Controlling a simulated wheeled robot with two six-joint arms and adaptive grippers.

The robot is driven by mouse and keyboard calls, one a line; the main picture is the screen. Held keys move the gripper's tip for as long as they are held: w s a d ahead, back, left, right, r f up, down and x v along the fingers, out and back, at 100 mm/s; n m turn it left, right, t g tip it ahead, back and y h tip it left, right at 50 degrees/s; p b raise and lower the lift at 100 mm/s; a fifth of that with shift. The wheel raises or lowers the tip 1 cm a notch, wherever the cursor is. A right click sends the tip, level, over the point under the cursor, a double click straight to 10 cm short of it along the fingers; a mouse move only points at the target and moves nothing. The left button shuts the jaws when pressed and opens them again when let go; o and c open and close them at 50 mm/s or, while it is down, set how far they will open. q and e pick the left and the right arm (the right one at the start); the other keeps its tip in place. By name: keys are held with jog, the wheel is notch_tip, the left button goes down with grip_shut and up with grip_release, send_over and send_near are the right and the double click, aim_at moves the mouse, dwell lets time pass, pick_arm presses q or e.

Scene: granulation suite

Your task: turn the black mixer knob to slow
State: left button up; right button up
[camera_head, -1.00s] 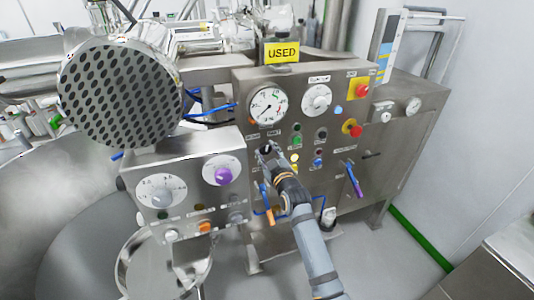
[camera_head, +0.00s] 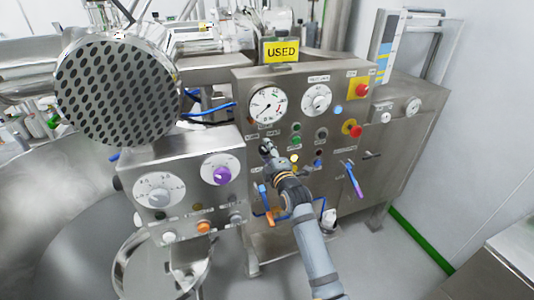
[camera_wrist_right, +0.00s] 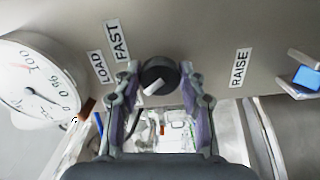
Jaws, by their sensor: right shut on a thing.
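The black mixer knob (camera_wrist_right: 158,72) shows in the right wrist view, round with a white pointer bar slanting across its lower half. My right gripper (camera_wrist_right: 161,78) has one finger on each side of it and is shut on it. A FAST label (camera_wrist_right: 118,40) lies to the knob's upper left in that view. In the head view my right gripper (camera_head: 267,151) meets the grey panel (camera_head: 325,75) below the round gauge and largely hides the knob. No SLOW label can be read. My left gripper is not in view.
A box with a purple knob (camera_head: 222,175) stands to the left. An orange-handled valve (camera_head: 272,219) lies just below the gripper.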

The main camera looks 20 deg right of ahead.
jog(key=shift+n, duration=0.8)
jog(key=o, duration=1.2)
jog(key=shift+c, duration=0.2)
jog(key=s, duration=1.2)
jog(key=shift+d, duration=0.2)
